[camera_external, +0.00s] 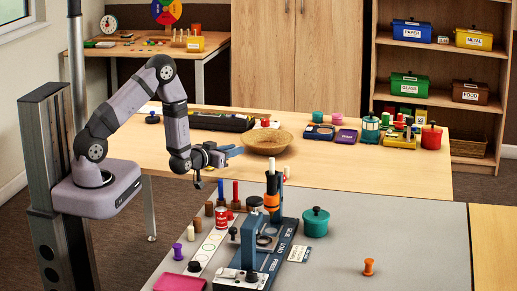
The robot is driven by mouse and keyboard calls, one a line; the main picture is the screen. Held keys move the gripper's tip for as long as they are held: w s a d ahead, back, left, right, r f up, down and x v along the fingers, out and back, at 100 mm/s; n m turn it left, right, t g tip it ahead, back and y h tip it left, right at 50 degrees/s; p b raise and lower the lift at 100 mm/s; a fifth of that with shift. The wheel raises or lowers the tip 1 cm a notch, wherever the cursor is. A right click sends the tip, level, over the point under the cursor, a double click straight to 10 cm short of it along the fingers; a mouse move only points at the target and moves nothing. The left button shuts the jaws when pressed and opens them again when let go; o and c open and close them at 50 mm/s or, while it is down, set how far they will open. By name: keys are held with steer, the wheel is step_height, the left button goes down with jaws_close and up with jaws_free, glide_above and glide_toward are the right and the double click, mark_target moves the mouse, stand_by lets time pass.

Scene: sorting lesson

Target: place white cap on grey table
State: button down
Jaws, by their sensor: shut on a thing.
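My gripper (226,154) is at the end of my arm, raised above the gap between the wooden table and the grey table (410,225). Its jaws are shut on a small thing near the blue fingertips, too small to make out. I cannot tell whether that is the white cap, and no white cap shows clearly elsewhere. The grey table fills the front of the view, below and to the right of my gripper.
A blue press fixture (250,245) stands on the grey table, with a green pot (315,222), an orange spool (368,267), a red can (221,217) and a pink tray (180,282) around it. A wicker basket (268,141) sits behind. The grey table's right side is mostly clear.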

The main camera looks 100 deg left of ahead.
mark_target(232, 168)
steer(key=shift+f, duration=2.05)
steer(key=shift+f, duration=0.2)
steer(key=c, duration=1.6)
jaws_free()
steer(key=shift+s+d, duration=0.1)
steer(key=shift+d, duration=0.25)
steer(key=b+v, duration=0.1)
steer(key=v, duration=0.5)
steer(key=shift+d+r, duration=0.15)
steer(key=shift+d, duration=0.15)
steer(key=shift+o, duration=1)
